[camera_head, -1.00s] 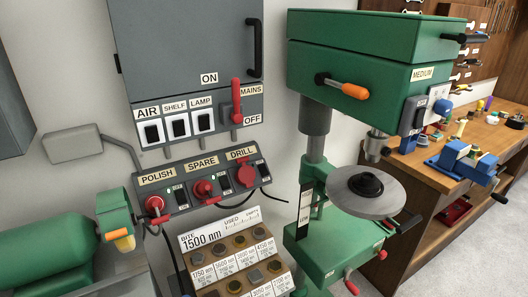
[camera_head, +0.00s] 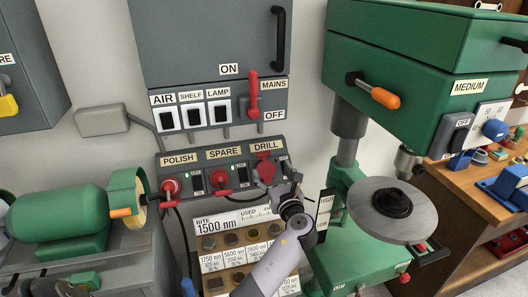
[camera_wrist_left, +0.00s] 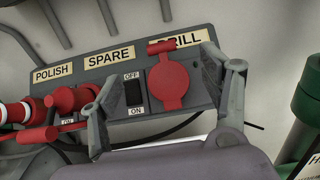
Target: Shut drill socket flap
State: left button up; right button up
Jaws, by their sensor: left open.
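The drill socket (camera_head: 265,172) is the rightmost of the red sockets on the grey panel, under the DRILL label. In the left wrist view its round red face (camera_wrist_left: 168,86) shows nearly front-on, with a red bar (camera_wrist_left: 176,47) across its top that covers part of the label. I cannot tell how far the flap stands open. My left gripper (camera_head: 287,182) is at the panel's right end, close to the socket. In the wrist view its open fingers (camera_wrist_left: 166,108) stand on either side of the socket, with nothing held between them.
The SPARE switch and plugs (camera_wrist_left: 70,100) lie left of the drill socket. Below the panel is a bit rack (camera_head: 226,262). The green drill press (camera_head: 345,185) stands close to the right. The MAINS lever (camera_head: 253,95) is above. A bench grinder (camera_head: 65,220) is at the left.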

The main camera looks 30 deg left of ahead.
aim_at(264, 155)
pick_arm(q)
jog(key=p+x, duration=0.1)
jog(key=x, duration=0.9)
jog(key=shift+w+a, duration=0.15)
jog(key=shift+w, duration=0.2)
jog(key=shift+c, duration=0.5)
